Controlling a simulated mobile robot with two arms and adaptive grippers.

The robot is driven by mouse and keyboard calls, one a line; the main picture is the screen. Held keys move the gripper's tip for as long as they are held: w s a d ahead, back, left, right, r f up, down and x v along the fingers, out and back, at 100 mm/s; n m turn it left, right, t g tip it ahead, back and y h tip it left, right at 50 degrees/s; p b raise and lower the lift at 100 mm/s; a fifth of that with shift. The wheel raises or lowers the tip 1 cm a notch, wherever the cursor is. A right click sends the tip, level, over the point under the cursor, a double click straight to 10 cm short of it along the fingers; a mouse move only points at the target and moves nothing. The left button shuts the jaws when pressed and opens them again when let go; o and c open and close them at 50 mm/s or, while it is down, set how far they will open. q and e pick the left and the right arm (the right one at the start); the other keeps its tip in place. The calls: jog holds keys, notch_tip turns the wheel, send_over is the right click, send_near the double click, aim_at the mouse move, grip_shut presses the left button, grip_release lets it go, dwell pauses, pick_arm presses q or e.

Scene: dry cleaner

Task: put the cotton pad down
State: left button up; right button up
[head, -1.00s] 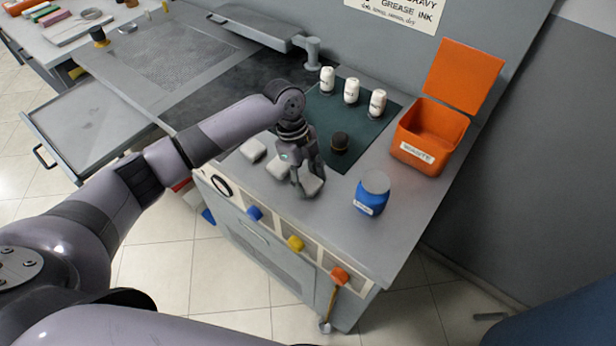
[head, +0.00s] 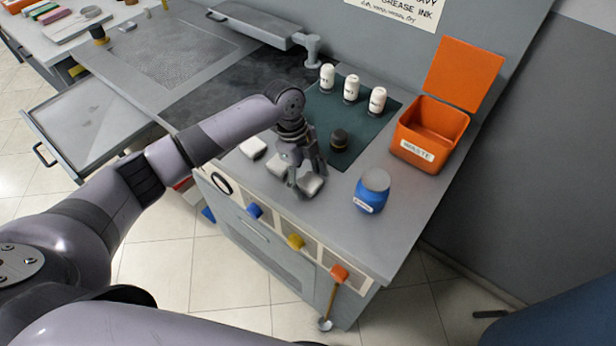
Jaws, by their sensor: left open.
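Several white cotton pads lie in a row along the front of the grey worktop: one at the left (head: 253,147), a middle one (head: 278,164) partly behind my gripper, and one at the right (head: 311,184). My left gripper (head: 303,186) is open and points down at the right pad, its fingers at the pad's left side and back. The pad appears to rest on the worktop; finger contact cannot be told. My right gripper is not in view.
A dark green mat (head: 372,122) holds three white bottles (head: 351,88) and a dark round pot (head: 339,140). A blue jar (head: 371,191) stands to the right. An open orange waste bin (head: 430,133) stands behind it. Coloured knobs line the front edge.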

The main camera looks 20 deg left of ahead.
pick_arm(q)
jog(key=b+v, duration=0.2)
jog(key=v, duration=1)
